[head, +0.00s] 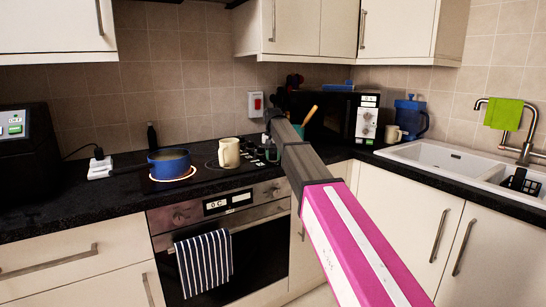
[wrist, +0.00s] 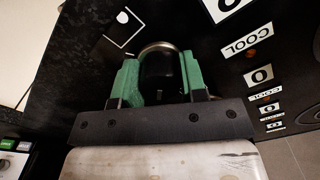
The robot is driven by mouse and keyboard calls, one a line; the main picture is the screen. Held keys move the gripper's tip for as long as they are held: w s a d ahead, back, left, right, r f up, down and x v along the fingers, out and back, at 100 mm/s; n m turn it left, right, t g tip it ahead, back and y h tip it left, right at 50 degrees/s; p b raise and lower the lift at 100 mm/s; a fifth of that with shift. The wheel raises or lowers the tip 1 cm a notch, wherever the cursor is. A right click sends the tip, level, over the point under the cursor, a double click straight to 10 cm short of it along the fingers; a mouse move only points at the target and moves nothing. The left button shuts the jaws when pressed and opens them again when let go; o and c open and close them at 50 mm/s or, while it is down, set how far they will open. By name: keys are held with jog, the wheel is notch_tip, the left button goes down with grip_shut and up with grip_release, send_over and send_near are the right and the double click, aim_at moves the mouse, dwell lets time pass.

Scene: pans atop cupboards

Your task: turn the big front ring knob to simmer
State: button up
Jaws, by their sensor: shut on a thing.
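The knob (wrist: 160,68) is black with a shiny metal rim and stands on the black hob panel in the wrist view. My gripper (wrist: 160,78) has its green fingers on either side of the knob, shut on it. A white square marking with a dot (wrist: 123,17) lies on the panel to the upper left of the knob. White labels reading 0 and COOL (wrist: 239,43) run down the panel on the right. In the head view my dark and pink arm reaches to the right end of the hob (head: 205,172); the knob's setting cannot be read.
A blue pan (head: 170,160) sits on a glowing ring at the hob's left. A cream mug (head: 229,152) stands on the hob between the pan and my arm. An oven with a striped towel (head: 204,262) is below. A microwave (head: 340,117) and the sink (head: 450,165) are to the right.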

aim_at(273, 153)
jog(key=shift+m, duration=0.4)
jog(key=o, duration=0.9)
jog(key=shift+o, duration=0.2)
jog(key=shift+r, duration=0.1)
notch_tip(273, 153, up, 11)
jog(key=shift+f, duration=0.15)
